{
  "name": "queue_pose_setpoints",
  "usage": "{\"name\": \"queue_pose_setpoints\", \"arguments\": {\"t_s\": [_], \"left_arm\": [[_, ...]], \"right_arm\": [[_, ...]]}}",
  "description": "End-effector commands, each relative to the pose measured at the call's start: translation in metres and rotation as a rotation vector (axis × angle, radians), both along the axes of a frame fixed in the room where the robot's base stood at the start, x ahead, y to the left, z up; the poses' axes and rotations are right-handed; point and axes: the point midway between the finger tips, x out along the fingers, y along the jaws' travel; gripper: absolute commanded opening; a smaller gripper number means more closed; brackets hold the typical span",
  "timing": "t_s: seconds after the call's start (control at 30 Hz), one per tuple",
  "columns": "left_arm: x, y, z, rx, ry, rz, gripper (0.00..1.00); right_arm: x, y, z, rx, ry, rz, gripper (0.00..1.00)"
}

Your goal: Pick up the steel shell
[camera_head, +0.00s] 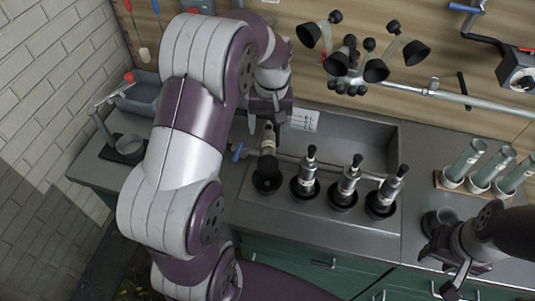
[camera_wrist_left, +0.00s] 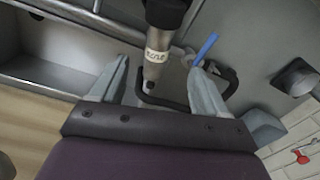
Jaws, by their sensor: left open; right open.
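Several steel shells with black ends stand in a row in black cups along the front of the sink. The leftmost steel shell (camera_head: 268,141) is below my left gripper (camera_head: 269,112) and partly hidden by it. In the left wrist view a steel shell (camera_wrist_left: 157,42) with a printed band and a black end lies between the spread fingers of my left gripper (camera_wrist_left: 159,68), with gaps at both sides. The other shells (camera_head: 308,172) (camera_head: 349,180) (camera_head: 388,188) stand to its right. My right gripper (camera_head: 441,268) is open and empty at the lower right.
A metal rail (camera_head: 330,166) runs behind the shells, with a blue-handled valve (camera_head: 237,152) at its left end. The sink (camera_head: 345,134) lies behind. A milking cluster (camera_head: 352,58) hangs above. A rack of green tubes (camera_head: 466,159) stands right, near my right arm.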

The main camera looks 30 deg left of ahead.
Motion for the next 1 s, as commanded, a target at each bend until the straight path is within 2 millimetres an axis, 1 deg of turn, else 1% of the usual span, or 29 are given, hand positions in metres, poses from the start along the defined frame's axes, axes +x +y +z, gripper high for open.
{"name": "queue_pose_setpoints", "arguments": {"t_s": [0.03,0.13,0.2,0.33,0.43,0.53,0.63,0.8,0.83,0.87,0.9,0.97,1.0], "left_arm": [[-0.001,0.0,-0.011,-0.001,0.005,0.0,0.75],[-0.002,0.001,-0.032,-0.001,0.005,-0.001,0.75],[-0.001,0.001,-0.042,0.0,0.002,-0.001,0.75],[-0.002,0.001,-0.057,-0.001,0.003,-0.002,0.75],[-0.002,0.001,-0.076,0.0,0.005,-0.002,0.75],[-0.002,0.001,-0.094,-0.001,0.003,-0.002,0.75],[-0.002,0.001,-0.102,0.0,0.0,-0.002,0.75],[-0.002,0.001,-0.103,0.0,-0.001,-0.002,0.75],[-0.002,0.001,-0.103,0.0,-0.001,-0.002,0.72],[-0.002,0.001,-0.103,0.0,-0.001,-0.002,0.62],[-0.002,0.001,-0.103,0.0,-0.001,-0.002,0.49],[-0.002,0.001,-0.103,0.0,0.0,-0.002,0.29],[-0.002,0.001,-0.103,0.0,0.0,-0.002,0.16]], "right_arm": [[0.0,0.0,0.002,0.0,0.0,0.0,0.43],[0.0,0.0,0.005,0.0,0.0,0.0,0.43],[0.0,0.0,0.006,0.0,0.0,0.0,0.43],[0.0,0.0,0.01,0.0,0.0,0.0,0.43],[0.0,0.0,0.017,0.0,0.0,0.0,0.43],[0.0,0.0,0.018,0.0,0.0,0.0,0.43],[0.0,0.0,0.018,0.0,0.0,0.0,0.43],[0.0,0.0,0.017,0.0,0.0,0.0,0.43],[0.0,0.0,0.017,0.0,0.0,0.0,0.43],[0.0,0.0,0.017,0.0,0.0,0.0,0.43],[0.0,0.0,0.017,0.0,0.0,0.0,0.43],[0.0,0.0,0.017,0.0,0.0,0.0,0.43],[0.0,0.0,0.017,0.0,0.0,0.0,0.43]]}}
